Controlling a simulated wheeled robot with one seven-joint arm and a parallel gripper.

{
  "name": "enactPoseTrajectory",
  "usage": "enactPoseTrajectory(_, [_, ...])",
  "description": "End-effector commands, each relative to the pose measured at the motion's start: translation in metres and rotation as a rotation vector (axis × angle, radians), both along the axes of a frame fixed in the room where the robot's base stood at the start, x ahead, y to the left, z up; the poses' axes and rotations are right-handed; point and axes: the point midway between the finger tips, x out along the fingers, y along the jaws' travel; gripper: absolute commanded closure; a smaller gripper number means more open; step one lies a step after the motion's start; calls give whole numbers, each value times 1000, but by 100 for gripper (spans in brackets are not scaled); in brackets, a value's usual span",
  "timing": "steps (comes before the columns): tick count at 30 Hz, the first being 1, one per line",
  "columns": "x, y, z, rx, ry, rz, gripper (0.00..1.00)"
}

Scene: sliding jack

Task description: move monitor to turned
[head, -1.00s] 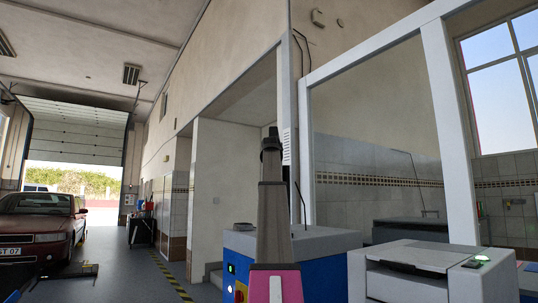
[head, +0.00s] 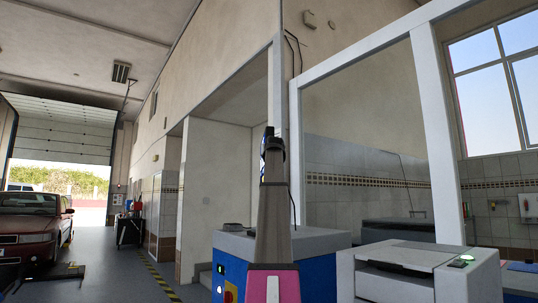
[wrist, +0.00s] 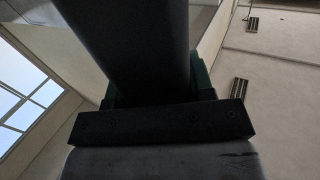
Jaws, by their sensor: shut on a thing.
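The monitor (head: 263,162) shows in the head view as a narrow, nearly edge-on strip with some blue on its left, at the upper end of my arm. Most of it is hidden behind my arm and gripper. My gripper (head: 272,140) is at the monitor's height and looks small and dark there. In the wrist view a broad dark panel (wrist: 125,45), which appears to be the monitor, rises between the fingers of my gripper (wrist: 158,88). My gripper is shut on it. The exact place of contact is hidden.
A blue cabinet with a grey top (head: 320,243) stands behind my arm. A light grey printer-like machine (head: 425,270) is at right, by a white frame post (head: 440,135). A dark red car (head: 30,228) is at far left. Open floor (head: 115,270) lies between car and cabinet.

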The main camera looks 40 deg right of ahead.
Motion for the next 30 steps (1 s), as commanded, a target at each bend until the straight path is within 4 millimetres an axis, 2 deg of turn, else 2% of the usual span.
enactPoseTrajectory(1, [-2,-2,-1,0,2,-4,42])
enactPoseTrajectory(2, [-2,-2,-1,0,2,-4,32])
enactPoseTrajectory(3, [-2,-1,-1,0,2,-4,27])
enactPoseTrajectory(11, [-1,-1,-1,0,1,-3,27])
enactPoseTrajectory(17, [-10,4,-1,0,0,-3,27])
enactPoseTrajectory(23, [-36,18,-3,0,0,-3,27])
enactPoseTrajectory(30, [-76,39,-3,0,0,-3,27])
